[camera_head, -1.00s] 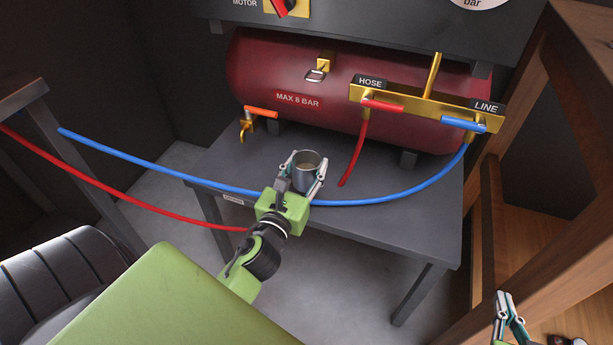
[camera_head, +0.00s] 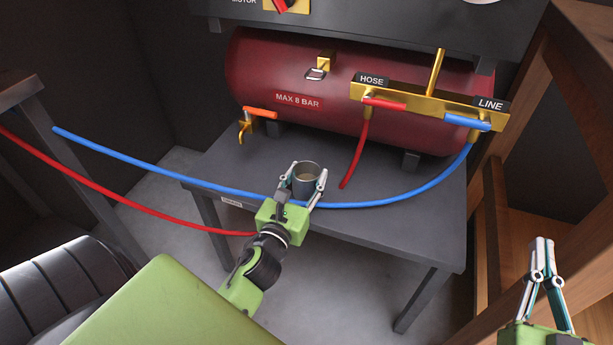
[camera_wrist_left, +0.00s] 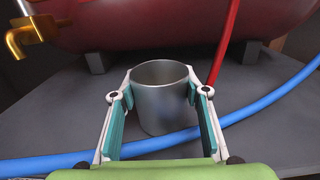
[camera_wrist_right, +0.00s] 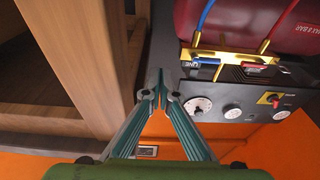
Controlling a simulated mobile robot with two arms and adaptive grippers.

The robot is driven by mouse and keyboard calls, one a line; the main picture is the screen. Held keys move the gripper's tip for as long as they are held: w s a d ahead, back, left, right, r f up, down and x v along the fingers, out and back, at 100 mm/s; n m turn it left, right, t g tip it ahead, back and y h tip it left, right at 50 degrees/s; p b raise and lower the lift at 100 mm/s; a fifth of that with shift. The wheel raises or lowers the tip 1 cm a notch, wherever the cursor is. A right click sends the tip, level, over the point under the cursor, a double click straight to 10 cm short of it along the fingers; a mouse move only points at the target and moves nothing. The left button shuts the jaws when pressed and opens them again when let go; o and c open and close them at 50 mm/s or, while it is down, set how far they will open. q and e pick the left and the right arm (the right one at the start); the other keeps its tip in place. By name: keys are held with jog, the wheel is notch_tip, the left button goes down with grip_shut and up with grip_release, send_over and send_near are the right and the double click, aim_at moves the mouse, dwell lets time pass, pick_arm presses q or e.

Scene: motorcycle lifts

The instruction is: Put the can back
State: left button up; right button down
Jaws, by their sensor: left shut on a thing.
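The can (camera_head: 306,178) is a grey, open-topped metal cylinder, upright over the dark grey table (camera_head: 400,222) below the red tank. My left gripper (camera_head: 307,186) is shut on it, one finger on each side. The can also shows between the fingers in the left wrist view (camera_wrist_left: 160,98). Its base is at or close to the tabletop; I cannot tell whether it touches. My right gripper (camera_head: 541,243) is at the right, away from the can, with its fingertips together and nothing between them. It also shows in the right wrist view (camera_wrist_right: 157,88).
A blue hose (camera_head: 400,199) runs across the table close in front of the can. A red hose (camera_head: 356,158) hangs behind and right of it. The red tank (camera_head: 260,75) and brass valve manifold (camera_head: 425,101) stand behind. A wooden post (camera_wrist_right: 85,60) is beside my right gripper.

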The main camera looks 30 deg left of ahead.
pick_arm(q)
jog(key=shift+f, duration=0.1)
pick_arm(e)
jog(key=shift+r, duration=0.2)
pick_arm(q)
jog(key=o, duration=1.2)
jog(key=shift+o, duration=0.2)
pick_arm(e)
jog(key=shift+s+r, duration=0.1)
jog(key=shift+r, duration=0.1)
